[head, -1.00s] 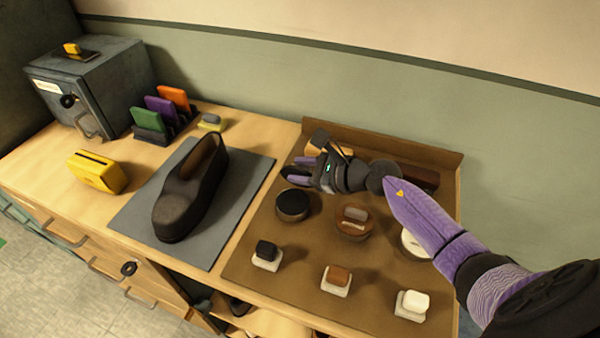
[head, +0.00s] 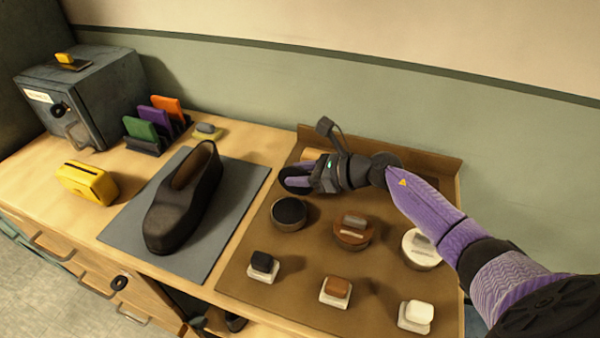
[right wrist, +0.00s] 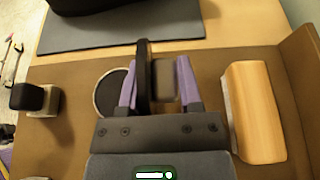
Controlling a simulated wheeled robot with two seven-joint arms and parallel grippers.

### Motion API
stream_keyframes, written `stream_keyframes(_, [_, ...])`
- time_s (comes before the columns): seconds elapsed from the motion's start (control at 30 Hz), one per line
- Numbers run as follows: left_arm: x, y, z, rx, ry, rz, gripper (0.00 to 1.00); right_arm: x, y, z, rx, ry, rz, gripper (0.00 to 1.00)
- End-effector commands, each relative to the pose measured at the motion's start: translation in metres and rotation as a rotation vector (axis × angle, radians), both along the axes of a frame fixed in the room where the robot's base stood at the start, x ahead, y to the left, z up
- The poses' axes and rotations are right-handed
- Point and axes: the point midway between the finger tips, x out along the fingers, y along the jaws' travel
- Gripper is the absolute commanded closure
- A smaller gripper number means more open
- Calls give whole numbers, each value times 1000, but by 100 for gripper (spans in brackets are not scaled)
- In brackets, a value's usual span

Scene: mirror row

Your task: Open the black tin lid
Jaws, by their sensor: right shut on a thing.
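The black tin (head: 289,216) stands on the brown mat with its dark round inside showing and a paler rim; it also shows in the right wrist view (right wrist: 107,96). Its black lid (right wrist: 143,76) is off the tin and seen edge-on in the right wrist view. My right gripper (head: 298,179) is shut on the lid's grey grip (right wrist: 165,82), with a purple finger on either side. It holds the lid tilted on edge, just behind the tin in the head view. My left gripper is not in view.
A brown tin (head: 352,234) and a white tin (head: 421,250) stand to the right. In front are black (head: 263,262), brown (head: 337,287) and white (head: 417,312) blocks on pale bases. A wooden-backed piece (right wrist: 257,112) lies beside the gripper. A dark shoe (head: 183,205) stands left.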

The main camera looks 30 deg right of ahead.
Motion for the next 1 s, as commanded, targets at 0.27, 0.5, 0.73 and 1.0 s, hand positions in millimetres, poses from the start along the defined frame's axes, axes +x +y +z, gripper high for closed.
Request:
stream_keyframes(0.27, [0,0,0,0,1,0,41,0,-1,0,-2,-2,-2,30])
stream_keyframes(0.5, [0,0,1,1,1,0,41,-3,-4,2,-3,-1,-2,30])
stream_keyframes(0.73, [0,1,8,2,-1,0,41,-36,-31,20,-6,1,-1,30])
stream_keyframes(1.0, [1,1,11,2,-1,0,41,-66,-58,36,-3,0,-2,30])
